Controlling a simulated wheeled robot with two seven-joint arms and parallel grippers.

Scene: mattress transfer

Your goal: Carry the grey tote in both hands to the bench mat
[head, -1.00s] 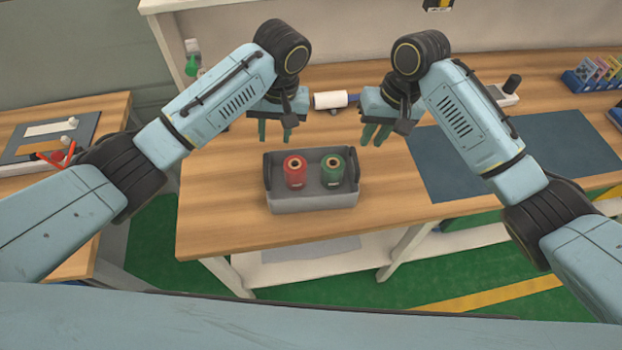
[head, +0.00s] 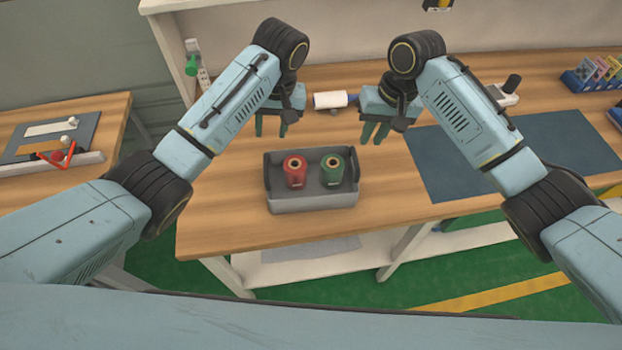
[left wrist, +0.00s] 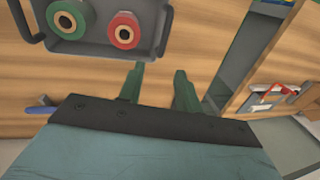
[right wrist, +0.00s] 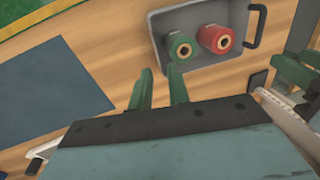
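The grey tote (head: 312,201) stands on the wooden bench with a red spool (head: 295,171) and a green spool (head: 332,170) upright inside. Its end handles show in the left wrist view, where the tote (left wrist: 158,30) is at the top. The tote (right wrist: 200,70) also shows in the right wrist view. The dark blue-grey bench mat (head: 515,155) lies flat to the right of the tote. My left gripper (head: 271,130) is open and empty, above and behind the tote's left side. My right gripper (head: 375,133) is open and empty, behind the tote's right side. Neither touches the tote.
A white roll (head: 330,100) with a blue end lies behind the tote. A rack of coloured cards (head: 596,74) stands at the back right. A side table (head: 100,150) on the left holds a small board and a red-framed item. The bench between tote and mat is clear.

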